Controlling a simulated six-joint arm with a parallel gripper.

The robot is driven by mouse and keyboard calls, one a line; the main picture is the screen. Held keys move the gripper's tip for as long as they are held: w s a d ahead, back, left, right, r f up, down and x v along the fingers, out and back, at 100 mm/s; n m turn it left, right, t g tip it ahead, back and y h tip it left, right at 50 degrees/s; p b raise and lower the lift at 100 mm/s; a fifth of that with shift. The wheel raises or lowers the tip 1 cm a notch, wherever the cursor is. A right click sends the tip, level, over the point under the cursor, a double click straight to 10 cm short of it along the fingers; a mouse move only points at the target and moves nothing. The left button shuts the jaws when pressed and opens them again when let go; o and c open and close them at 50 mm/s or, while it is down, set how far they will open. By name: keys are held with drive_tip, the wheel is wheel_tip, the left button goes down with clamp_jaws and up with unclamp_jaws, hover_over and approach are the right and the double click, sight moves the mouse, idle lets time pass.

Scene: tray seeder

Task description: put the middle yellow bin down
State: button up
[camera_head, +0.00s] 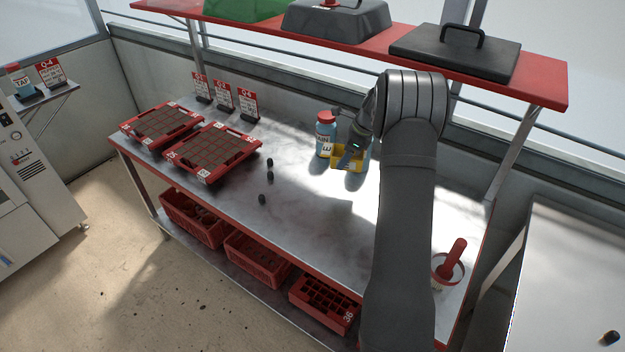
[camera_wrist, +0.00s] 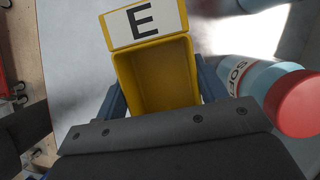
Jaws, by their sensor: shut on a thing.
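A small yellow bin (camera_head: 341,164) with a white label is at my gripper (camera_head: 352,155) over the back middle of the metal bench. In the wrist view the bin (camera_wrist: 155,78) appears empty inside, and its label reads E. The blue fingers of my gripper (camera_wrist: 162,92) lie along its two sides, shut on it. A dark shadow lies on the bench below the bin; I cannot tell for sure whether its base touches the surface. My arm hides the bench to the right of the bin.
A blue bottle with a red cap (camera_head: 326,135) stands close left of the bin; it also shows in the wrist view (camera_wrist: 262,88). Two red trays (camera_head: 212,180) and several dark plugs (camera_head: 269,176) are further left. A red-handled brush (camera_head: 455,255) is at right.

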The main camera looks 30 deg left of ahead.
sight(325, 144)
drive_tip(key=a+f, duration=0.2)
drive_tip(key=a, duration=0.1)
drive_tip(key=s+a+f, duration=0.1)
drive_tip(key=a+f, duration=0.1)
drive_tip(key=a, duration=0.2)
drive_tip(key=s+a+f, duration=0.1)
drive_tip(key=a+f, duration=0.1)
drive_tip(key=a, duration=0.2)
drive_tip(key=shift+s+a+f, duration=0.2)
drive_tip(key=shift+a+f, duration=0.05)
drive_tip(key=shift+f, duration=2.2)
drive_tip(key=shift+f, duration=0.2)
drive_tip(key=o, duration=1.1)
drive_tip(key=shift+c, duration=0.2)
drive_tip(key=shift+r, duration=0.1)
drive_tip(key=v, duration=1.2)
drive_tip(key=shift+r, duration=0.1)
